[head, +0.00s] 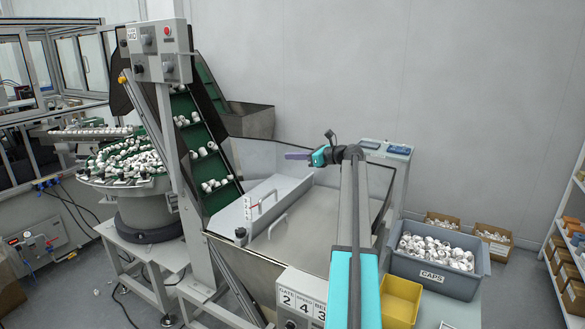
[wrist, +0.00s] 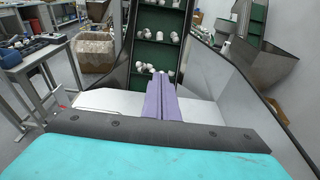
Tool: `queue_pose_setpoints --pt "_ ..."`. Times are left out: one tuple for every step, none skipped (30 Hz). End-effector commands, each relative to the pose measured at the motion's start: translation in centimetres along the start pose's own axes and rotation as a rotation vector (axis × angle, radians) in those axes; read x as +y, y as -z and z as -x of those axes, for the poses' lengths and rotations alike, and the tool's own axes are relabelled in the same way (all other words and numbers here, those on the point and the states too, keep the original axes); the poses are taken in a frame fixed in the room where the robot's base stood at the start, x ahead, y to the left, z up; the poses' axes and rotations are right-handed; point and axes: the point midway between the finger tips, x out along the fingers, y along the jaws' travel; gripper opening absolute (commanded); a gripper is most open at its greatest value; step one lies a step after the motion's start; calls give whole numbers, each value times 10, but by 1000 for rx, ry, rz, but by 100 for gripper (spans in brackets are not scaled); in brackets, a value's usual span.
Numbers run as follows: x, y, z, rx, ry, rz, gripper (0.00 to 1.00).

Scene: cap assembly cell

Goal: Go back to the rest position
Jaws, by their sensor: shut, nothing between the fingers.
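My gripper (head: 297,156) has purple fingers and is held up in the air above the metal hopper (head: 290,235), pointing left in the head view. In the wrist view my gripper (wrist: 164,78) shows its two purple fingers pressed together with nothing between them. Behind the fingertips in the wrist view is the green cleated conveyor (wrist: 152,54) with white caps on it. The conveyor also shows in the head view (head: 206,165), rising from the hopper to the upper left.
A grey bin of caps (head: 430,280) stands right of the hopper, beside a yellow bin (head: 400,300). A control box (head: 158,52) stands on a post at the left. A round bowl feeder (head: 135,190) holds caps farther left. Shelves (head: 572,235) line the right edge.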

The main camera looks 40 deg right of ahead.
Motion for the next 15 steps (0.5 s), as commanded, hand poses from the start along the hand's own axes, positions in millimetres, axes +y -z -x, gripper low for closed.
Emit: queue_pose_setpoints --pt "0 -4 0 0 0 2 0" --pt "0 -5 1 0 0 2 0" --pt "0 -7 1 0 0 2 0" --pt "0 -8 1 0 -1 2 0" --pt "0 -9 2 1 -1 1 0" --pt "0 -10 2 1 -1 1 0" --pt "0 -11 2 1 -1 1 0" --pt "1 -11 2 1 -1 1 0" --pt "1 -11 2 1 -1 1 0" --pt "1 -11 2 1 -1 1 0" --pt "1 -11 2 1 -1 0 0" --pt "1 -11 2 1 -1 1 0" --pt "1 -11 2 1 -2 1 0" --pt "1 -11 1 1 -2 1 0" --pt "1 -11 1 1 -2 1 0"
